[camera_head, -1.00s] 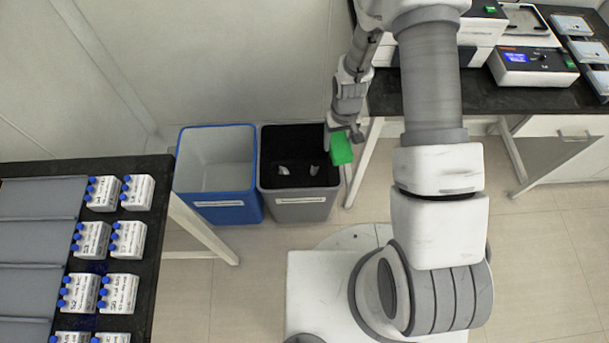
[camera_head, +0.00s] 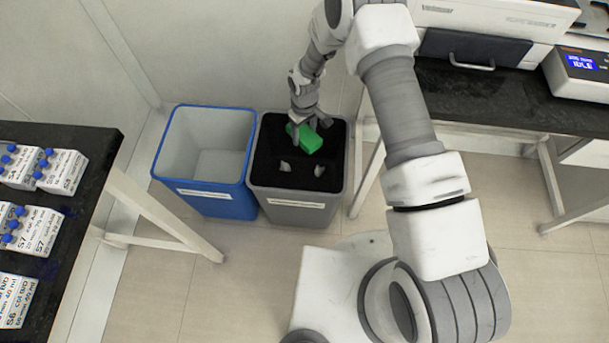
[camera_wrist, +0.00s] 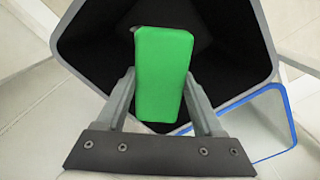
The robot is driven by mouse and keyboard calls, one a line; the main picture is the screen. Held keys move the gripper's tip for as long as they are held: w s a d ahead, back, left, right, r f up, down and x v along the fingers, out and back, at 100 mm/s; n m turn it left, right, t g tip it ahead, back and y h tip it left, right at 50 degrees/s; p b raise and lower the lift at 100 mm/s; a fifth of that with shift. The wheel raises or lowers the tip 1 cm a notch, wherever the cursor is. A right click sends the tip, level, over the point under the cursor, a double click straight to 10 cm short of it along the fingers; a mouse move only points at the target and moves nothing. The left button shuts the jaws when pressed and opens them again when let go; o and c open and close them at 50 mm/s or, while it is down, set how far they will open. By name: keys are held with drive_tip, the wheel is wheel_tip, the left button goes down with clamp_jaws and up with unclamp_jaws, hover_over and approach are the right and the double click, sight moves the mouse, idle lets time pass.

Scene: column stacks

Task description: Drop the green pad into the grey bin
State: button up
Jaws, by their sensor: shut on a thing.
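The green pad (camera_head: 308,138) is held in my gripper (camera_head: 302,128) over the opening of the grey bin (camera_head: 297,209). In the wrist view the green pad (camera_wrist: 162,72) sits between the two fingers of my gripper (camera_wrist: 163,95), which are shut on it. Behind it is the dark inside of the grey bin, whose rim (camera_wrist: 262,35) frames the pad. How far the pad is above the bin's bottom is hard to tell. Small pale pieces (camera_head: 286,166) lie in the grey bin.
A blue bin (camera_head: 209,199) stands against the grey bin's left side and shows in the wrist view (camera_wrist: 285,110). A black bench (camera_head: 75,222) with labelled bottle packs is at left. Another bench (camera_head: 450,98) with instruments is at right.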

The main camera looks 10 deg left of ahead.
wheel_tip(320, 180, down, 6)
drive_tip(key=b, duration=0.2)
drive_tip(key=shift+r+b, duration=0.2)
drive_tip(key=shift+b, duration=0.15)
drive_tip(key=o, duration=1.3)
drive_tip(key=shift+r, duration=0.1)
wheel_tip(320, 180, up, 17)
drive_tip(key=p, duration=0.4)
drive_tip(key=shift+r, duration=0.15)
